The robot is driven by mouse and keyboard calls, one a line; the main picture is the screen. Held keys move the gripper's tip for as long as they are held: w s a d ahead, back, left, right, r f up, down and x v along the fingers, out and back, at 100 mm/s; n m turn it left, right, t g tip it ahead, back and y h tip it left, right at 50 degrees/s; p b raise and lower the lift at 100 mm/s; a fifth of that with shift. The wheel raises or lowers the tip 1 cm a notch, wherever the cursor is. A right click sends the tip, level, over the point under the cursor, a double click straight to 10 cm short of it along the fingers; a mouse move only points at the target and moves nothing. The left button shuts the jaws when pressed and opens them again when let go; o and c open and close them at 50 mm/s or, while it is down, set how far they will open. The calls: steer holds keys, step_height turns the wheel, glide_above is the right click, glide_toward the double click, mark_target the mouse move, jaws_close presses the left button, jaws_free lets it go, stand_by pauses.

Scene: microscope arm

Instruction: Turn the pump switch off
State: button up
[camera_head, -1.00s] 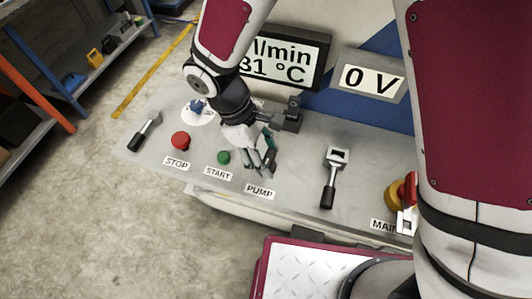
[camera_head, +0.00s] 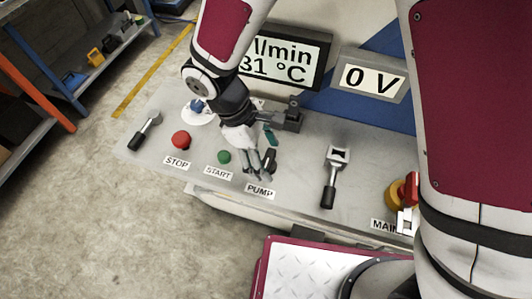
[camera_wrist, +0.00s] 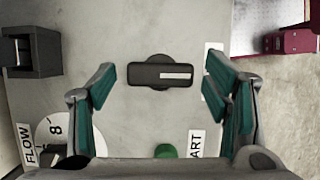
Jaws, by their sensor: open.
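The pump switch is a dark rotary knob with a white line on its bar, in the middle of the wrist view (camera_wrist: 174,74). In the head view it shows partly, dark, beside my fingers (camera_head: 270,160), above the PUMP label (camera_head: 260,191). My gripper (camera_wrist: 158,82) is open, with its teal-padded fingers left and right of the knob and a gap on both sides. The knob's bar runs across the wrist view, from finger to finger. In the head view my gripper (camera_head: 264,154) is over the panel at the knob. I cannot tell its exact height.
The green START button (camera_head: 224,157) is close to my gripper, with the red STOP button (camera_head: 181,140) farther left. A lever (camera_head: 330,183) stands to the right, and a red-yellow main switch (camera_head: 402,192) beyond it. A grey block (camera_head: 287,117) stands behind my gripper.

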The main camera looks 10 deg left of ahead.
steer(key=v, duration=1.2)
steer(key=shift+d, duration=0.1)
steer(key=w+d+r+m+t+y, duration=0.1)
steer(key=w+d+r+m+y, duration=0.15)
steer(key=d+r+m, duration=0.7)
steer(key=s+d+r+m+t+y, duration=0.1)
steer(key=s+d+r+m+t, duration=0.1)
steer(key=d, duration=0.8)
steer(key=s+d+r+m+t+y, duration=0.1)
steer(key=s+d+r+m, duration=0.3)
steer(key=d, duration=0.6)
steer(key=shift+s+m+t, duration=0.55)
steer(key=shift+s+t, duration=0.35)
steer(key=shift+s, duration=0.3)
